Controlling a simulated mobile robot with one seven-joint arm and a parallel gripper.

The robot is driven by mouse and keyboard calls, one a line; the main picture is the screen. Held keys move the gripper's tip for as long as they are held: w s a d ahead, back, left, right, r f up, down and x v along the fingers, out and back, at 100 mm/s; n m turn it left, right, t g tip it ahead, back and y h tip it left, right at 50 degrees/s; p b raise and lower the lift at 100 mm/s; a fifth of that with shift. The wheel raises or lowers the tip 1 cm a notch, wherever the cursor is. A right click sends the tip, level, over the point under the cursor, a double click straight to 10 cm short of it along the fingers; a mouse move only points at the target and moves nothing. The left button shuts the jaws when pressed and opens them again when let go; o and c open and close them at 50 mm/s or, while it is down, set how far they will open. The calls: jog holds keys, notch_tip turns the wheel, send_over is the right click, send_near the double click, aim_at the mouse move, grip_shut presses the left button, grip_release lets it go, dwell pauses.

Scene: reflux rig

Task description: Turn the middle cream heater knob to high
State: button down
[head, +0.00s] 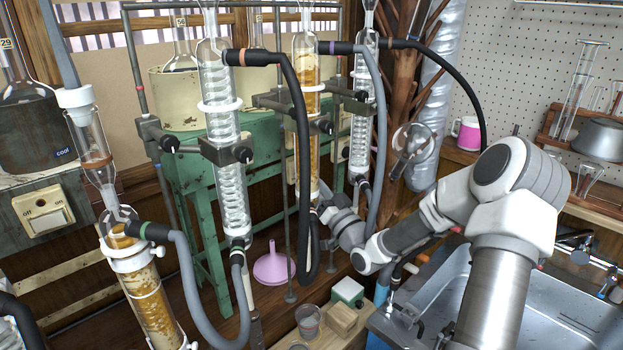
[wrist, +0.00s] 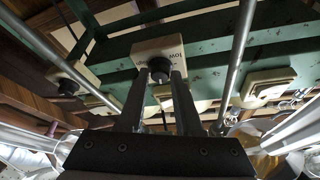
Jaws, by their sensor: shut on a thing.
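The middle cream heater box (wrist: 150,48) shows in the wrist view, fixed to a green frame, with a "low" label that appears upside down. Its dark round knob (wrist: 160,66) sits between the fingertips of my gripper (wrist: 161,78), which is shut on it. The knob's pointer is hard to make out, so its setting cannot be told. In the head view my gripper (head: 340,222) is low behind the middle glass column and hoses; the fingers and the gripped knob are hidden there.
Another cream box with a dark knob (wrist: 68,86) is at left in the wrist view. Metal rods (wrist: 236,60) stand close by. In the head view, glass condensers (head: 222,110), a black hose (head: 304,170) and a pink funnel (head: 273,266) crowd my gripper's left. A metal sink (head: 540,310) is right.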

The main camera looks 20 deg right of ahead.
jog(key=shift+m, duration=0.4)
jog(key=c, duration=0.6)
grip_release()
jog(key=shift+s, duration=0.1)
jog(key=v, duration=1.7)
jog(key=shift+s+a+b, duration=0.15)
jog(key=shift+s+b, duration=0.05)
jog(key=shift+b, duration=0.25)
